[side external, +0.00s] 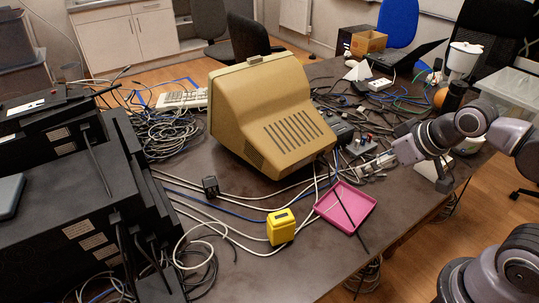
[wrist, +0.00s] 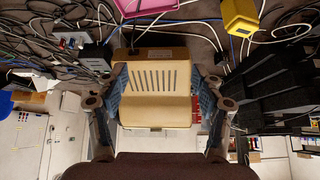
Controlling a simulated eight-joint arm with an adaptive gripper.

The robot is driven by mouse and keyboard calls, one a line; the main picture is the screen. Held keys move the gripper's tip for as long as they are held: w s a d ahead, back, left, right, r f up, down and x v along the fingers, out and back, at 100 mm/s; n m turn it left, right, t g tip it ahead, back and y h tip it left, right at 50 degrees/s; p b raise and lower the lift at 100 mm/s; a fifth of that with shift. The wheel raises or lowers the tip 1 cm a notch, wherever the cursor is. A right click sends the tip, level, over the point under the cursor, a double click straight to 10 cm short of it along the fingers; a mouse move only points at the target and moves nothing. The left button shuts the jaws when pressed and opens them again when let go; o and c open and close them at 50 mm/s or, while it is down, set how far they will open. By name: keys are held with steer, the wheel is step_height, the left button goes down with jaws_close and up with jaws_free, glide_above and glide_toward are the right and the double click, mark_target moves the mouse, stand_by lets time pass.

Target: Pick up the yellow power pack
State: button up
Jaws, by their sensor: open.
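The yellow power pack (side external: 281,227) stands upright on the dark table near its front edge, among loose cables and left of the pink tray. It also shows in the wrist view (wrist: 240,17), at the upper right and partly cut off by the top edge. My gripper (side external: 388,157) is at the right side of the table, well apart from the pack. In the wrist view my gripper (wrist: 161,85) is open, with its fingers wide apart and no object held between them. The beige monitor shows beyond the gap.
The pink tray (side external: 345,206) has a dark thin rod across it. The large beige monitor (side external: 270,115) stands behind the pack. A small black adapter (side external: 210,187) sits left of it. Black rack equipment (side external: 70,205) fills the left. Cables cross the table; bare tabletop shows in front of the pack.

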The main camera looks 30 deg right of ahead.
steer(key=n+g, duration=0.7)
steer(key=n, duration=0.8)
glide_above(281, 230)
steer(key=w+d, duration=0.2)
step_height(281, 230, down, 10)
steer(key=shift+a+f, duration=0.3)
steer(key=shift+f, duration=5.45)
jaws_close()
